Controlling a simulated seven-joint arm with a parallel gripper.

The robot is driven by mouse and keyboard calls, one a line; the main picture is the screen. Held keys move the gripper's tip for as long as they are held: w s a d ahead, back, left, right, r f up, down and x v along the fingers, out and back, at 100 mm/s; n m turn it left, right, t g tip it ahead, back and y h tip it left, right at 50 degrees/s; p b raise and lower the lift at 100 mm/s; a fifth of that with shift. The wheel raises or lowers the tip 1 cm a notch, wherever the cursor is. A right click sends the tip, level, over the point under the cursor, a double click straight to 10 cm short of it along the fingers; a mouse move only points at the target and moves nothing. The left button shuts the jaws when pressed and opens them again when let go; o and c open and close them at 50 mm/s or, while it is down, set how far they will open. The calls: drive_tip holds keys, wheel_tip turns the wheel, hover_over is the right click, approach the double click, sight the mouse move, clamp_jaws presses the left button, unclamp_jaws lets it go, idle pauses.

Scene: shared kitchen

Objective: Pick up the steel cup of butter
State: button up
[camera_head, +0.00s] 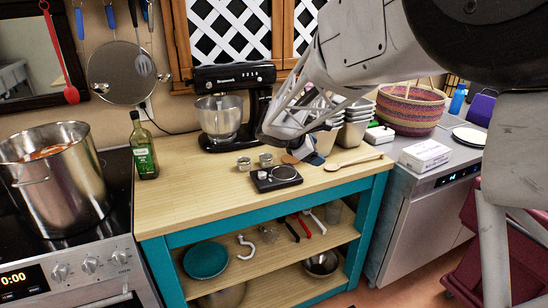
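Two small steel cups stand on the wooden worktop (195,190), a left cup (244,164) and a right cup (266,160). Their contents are too small to make out, so I cannot tell which holds butter. My gripper (305,158) is above the worktop, to the right of the cups and apart from them. Its fingers are mostly hidden by its own body, and whether they are open is unclear. I see nothing held in it.
A dark scale (276,179) lies in front of the cups. A stand mixer (232,100) is behind them, and a wooden spoon (354,162) lies to the right. A green bottle (144,148) and a large pot (62,195) stand left. The worktop's front left is clear.

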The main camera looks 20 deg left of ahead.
drive_tip(key=w+a+f+n+t+y, duration=0.1)
drive_tip(key=w+a+f+n, duration=0.15)
drive_tip(key=a, duration=0.65)
drive_tip(key=w+a+f+n+t, duration=0.15)
drive_tip(key=a+f+n, duration=0.25)
drive_tip(key=a, duration=0.4)
drive_tip(key=n+t+y, duration=0.2)
drive_tip(key=n+t, duration=0.1)
drive_tip(key=n, duration=0.1)
approach(248, 161)
drive_tip(key=shift+s+a+r, duration=0.15)
drive_tip(key=shift+a+r, duration=0.1)
drive_tip(key=shift+a, duration=0.05)
drive_tip(key=shift+x, duration=1.3)
drive_tip(key=shift+d, duration=0.15)
drive_tip(key=shift+g, duration=0.25)
drive_tip(key=shift+x, duration=2.6)
